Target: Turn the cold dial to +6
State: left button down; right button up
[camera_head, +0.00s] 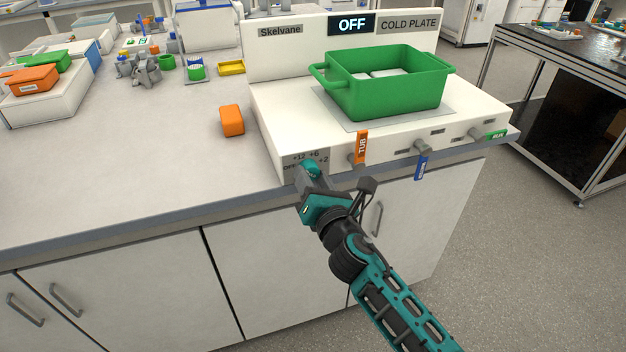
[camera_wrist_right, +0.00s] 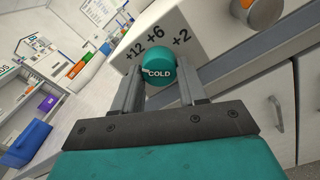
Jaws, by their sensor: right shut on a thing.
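The teal cold dial (camera_wrist_right: 160,70), marked COLD, is on the front left corner of the white cold plate unit (camera_head: 275,105). The marks +12, +6 and +2 are printed around it. My right gripper (camera_head: 309,172) is at the dial; in the wrist view its two fingers (camera_wrist_right: 160,88) are shut on the dial's sides. In the head view the gripper covers most of the dial. The display (camera_head: 352,25) on the unit's back panel reads OFF. The dial's pointer is not clear in either view. My left gripper is not in view.
A green bin (camera_head: 390,95) stands on the unit's top. To the right of the dial, an orange TUB tag (camera_head: 361,146) and a blue tag (camera_head: 421,167) hang at front knobs. An orange block (camera_head: 232,120) sits on the bench left of the unit.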

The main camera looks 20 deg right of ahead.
jog(key=m, duration=0.6)
jog(key=shift+a+m, duration=0.1)
jog(key=shift+m, duration=0.2)
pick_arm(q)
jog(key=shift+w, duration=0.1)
pick_arm(e)
jog(key=m, duration=0.5)
jog(key=shift+r, duration=0.1)
jog(key=shift+m, duration=0.4)
jog(key=o, duration=1.1)
jog(key=shift+c, duration=0.2)
